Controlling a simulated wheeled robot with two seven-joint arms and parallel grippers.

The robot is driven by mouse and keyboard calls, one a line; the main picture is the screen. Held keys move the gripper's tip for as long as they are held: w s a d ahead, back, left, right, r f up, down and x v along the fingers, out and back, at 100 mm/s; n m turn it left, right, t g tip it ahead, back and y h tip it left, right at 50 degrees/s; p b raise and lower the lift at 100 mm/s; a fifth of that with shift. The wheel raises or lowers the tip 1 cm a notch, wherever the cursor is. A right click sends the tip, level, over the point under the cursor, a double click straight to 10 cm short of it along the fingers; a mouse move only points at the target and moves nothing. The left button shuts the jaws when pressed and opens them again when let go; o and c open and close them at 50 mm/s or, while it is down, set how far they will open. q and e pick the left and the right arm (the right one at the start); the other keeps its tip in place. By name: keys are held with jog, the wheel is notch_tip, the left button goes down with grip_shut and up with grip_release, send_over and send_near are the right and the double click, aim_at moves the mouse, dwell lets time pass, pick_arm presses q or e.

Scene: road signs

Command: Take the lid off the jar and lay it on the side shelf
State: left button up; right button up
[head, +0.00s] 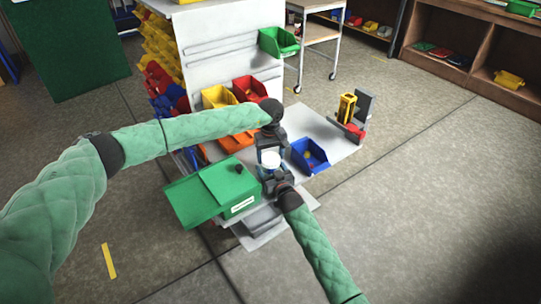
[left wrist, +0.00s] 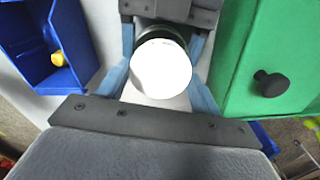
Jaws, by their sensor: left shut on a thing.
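A jar with a white round lid (head: 271,159) stands between my two grippers above the pale bench; the lid also shows in the left wrist view (left wrist: 160,68). A dark rim of the jar (left wrist: 165,33) shows just behind the lid; the rest of the jar is mostly hidden. My left gripper (left wrist: 158,85) is shut on the lid, a blue finger on each side. My right gripper (head: 274,176) comes from the front, its fingers beside the jar; its grip is unclear. A pale low shelf (head: 262,236) juts out at the bench's front side.
A green box (head: 238,203) with a black knob stands close left of the grippers. A blue bin (head: 318,151) with a yellow piece lies close right. Red and yellow bins stand behind. A yellow and grey device (head: 347,108) stands at the bench's right end.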

pick_arm(q)
jog(key=n, duration=1.4)
jog(key=shift+r, duration=0.1)
pick_arm(e)
jog(key=shift+a, duration=0.1)
pick_arm(q)
jog(key=n, duration=0.6)
jog(key=shift+n, duration=0.4)
jog(key=n, duration=0.5)
jog(key=shift+n, duration=0.3)
jog(key=n, duration=0.4)
pick_arm(e)
jog(key=shift+s, duration=0.1)
pick_arm(q)
jog(key=n, duration=0.8)
jog(key=shift+n, duration=0.3)
jog(key=n, duration=0.5)
jog(key=shift+r, duration=0.1)
